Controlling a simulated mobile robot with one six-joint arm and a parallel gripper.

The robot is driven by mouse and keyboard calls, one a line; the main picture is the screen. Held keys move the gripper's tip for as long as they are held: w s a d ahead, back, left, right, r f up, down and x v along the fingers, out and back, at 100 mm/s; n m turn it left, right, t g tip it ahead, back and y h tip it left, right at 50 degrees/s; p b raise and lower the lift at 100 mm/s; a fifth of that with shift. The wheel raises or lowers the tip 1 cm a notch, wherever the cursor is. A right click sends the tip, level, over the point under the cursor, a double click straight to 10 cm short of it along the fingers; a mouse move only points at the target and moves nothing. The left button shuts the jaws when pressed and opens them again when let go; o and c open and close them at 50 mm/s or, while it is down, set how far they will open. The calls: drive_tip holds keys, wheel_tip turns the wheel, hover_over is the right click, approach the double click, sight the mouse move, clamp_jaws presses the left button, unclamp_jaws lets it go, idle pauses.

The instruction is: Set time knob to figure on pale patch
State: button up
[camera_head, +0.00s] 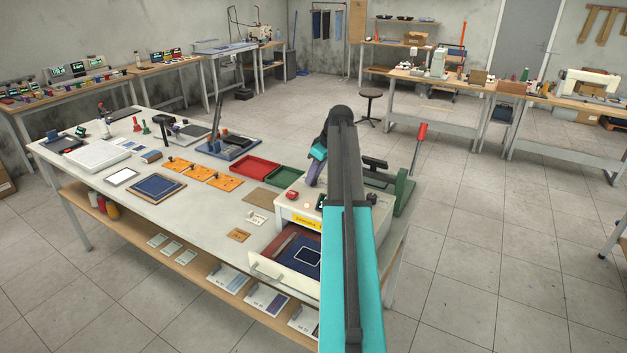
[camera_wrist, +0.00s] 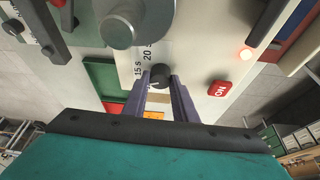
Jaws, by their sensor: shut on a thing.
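The time knob (camera_wrist: 160,77) is a small black knob on the pale panel in the wrist view. My gripper (camera_wrist: 161,84) is shut on it, with a purple finger on each side. A light mark shows on the knob's lower left edge. The figures "15 s" (camera_wrist: 138,70) and "20 s" (camera_wrist: 148,52) are printed beside the knob, on a whitish strip. Other figures are hidden or too small to read. In the head view my gripper (camera_head: 314,178) reaches down to the white machine box (camera_head: 300,213), and my arm hides the knob.
A red ON button (camera_wrist: 219,89) and a lit lamp (camera_wrist: 245,54) sit right of the knob. A large grey round part (camera_wrist: 122,25) stands at the upper left. An open drawer (camera_head: 283,279) juts from the box's front. Red (camera_head: 247,169) and green trays lie behind it.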

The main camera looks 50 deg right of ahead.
drive_tip(key=shift+a+m+h+b, duration=0.15)
drive_tip(key=shift+m+h+b, duration=0.55)
drive_tip(key=shift+m, duration=1.3)
drive_tip(key=o, duration=1)
drive_tip(key=shift+o, duration=0.2)
drive_tip(key=shift+s+r, duration=0.1)
drive_tip(key=shift+r, duration=0.05)
drive_tip(key=b+v, duration=0.3)
drive_tip(key=v, duration=1)
drive_tip(key=shift+r+b, duration=0.3)
drive_tip(key=shift+b, duration=0.05)
drive_tip(key=shift+s+a+f, duration=0.1)
